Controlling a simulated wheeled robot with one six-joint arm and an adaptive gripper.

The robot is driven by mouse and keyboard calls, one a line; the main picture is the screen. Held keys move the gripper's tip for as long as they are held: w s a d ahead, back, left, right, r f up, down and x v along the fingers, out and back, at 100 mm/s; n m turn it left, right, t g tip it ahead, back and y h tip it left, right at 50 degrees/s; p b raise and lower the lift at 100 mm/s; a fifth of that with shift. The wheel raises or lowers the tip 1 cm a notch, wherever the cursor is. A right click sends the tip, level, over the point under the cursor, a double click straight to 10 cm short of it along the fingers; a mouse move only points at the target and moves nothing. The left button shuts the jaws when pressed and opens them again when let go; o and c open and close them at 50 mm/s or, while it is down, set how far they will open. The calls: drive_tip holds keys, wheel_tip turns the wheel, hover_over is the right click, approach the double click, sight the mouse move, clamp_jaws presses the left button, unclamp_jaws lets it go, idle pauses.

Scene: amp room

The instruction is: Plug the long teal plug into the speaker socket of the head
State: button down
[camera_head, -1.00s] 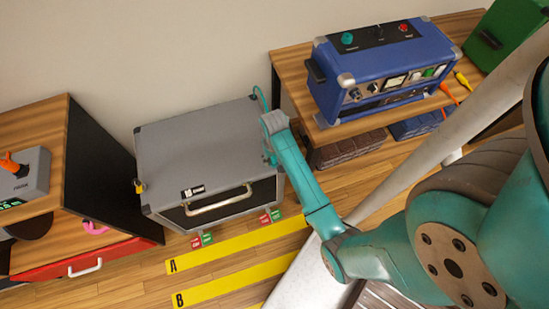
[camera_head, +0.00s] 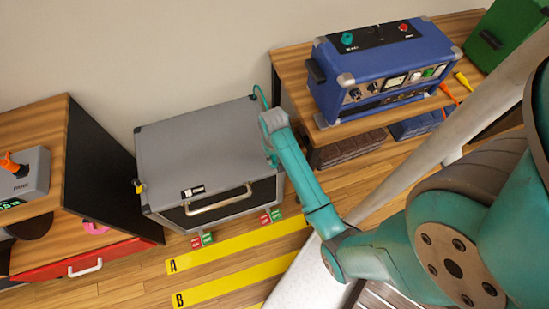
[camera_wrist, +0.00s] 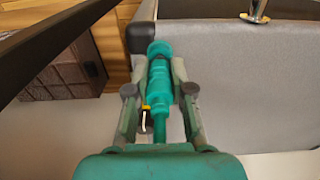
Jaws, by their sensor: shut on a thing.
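The teal plug (camera_wrist: 160,72) is between the two fingers of my gripper (camera_wrist: 159,88) in the wrist view, pointing away from the palm. Its teal cable runs back toward the palm. My gripper is shut on it. In the head view my arm hides the plug and most of the gripper, near the right side of the grey cabinet. The blue head (camera_head: 385,70) stands on a wooden table, to the right of the gripper. Its speaker socket cannot be made out.
The grey cabinet (camera_head: 200,150) stands on the floor and also fills the right of the wrist view (camera_wrist: 240,90). Dark brown boxes (camera_head: 347,148) lie under the wooden table (camera_head: 290,68). Yellow strips (camera_head: 235,248) mark the floor.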

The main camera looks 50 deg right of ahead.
drive_tip(key=shift+r, duration=2.5)
drive_tip(key=w+a+n, duration=0.1)
drive_tip(key=w+a, duration=0.1)
drive_tip(key=w+a+f+n, duration=0.1)
drive_tip(key=w+a, duration=0.1)
drive_tip(key=a, duration=0.1)
drive_tip(key=w+a+n, duration=0.1)
drive_tip(key=w+a, duration=0.2)
drive_tip(key=shift+w+a+f, duration=0.1)
drive_tip(key=shift+f, duration=0.2)
drive_tip(key=w+a+n, duration=0.1)
drive_tip(key=a, duration=0.2)
drive_tip(key=w+a+f+n, duration=0.1)
drive_tip(key=w+a, duration=0.1)
drive_tip(key=a, duration=0.2)
drive_tip(key=w+a+n, duration=0.1)
drive_tip(key=w+a, duration=0.1)
drive_tip(key=a, duration=0.1)
drive_tip(key=shift+a+f+n, duration=0.15)
drive_tip(key=shift+f+n, duration=0.05)
drive_tip(key=shift+n, duration=0.1)
drive_tip(key=shift+w+a, duration=0.2)
drive_tip(key=shift+a, duration=0.25)
drive_tip(key=shift+s, duration=0.1)
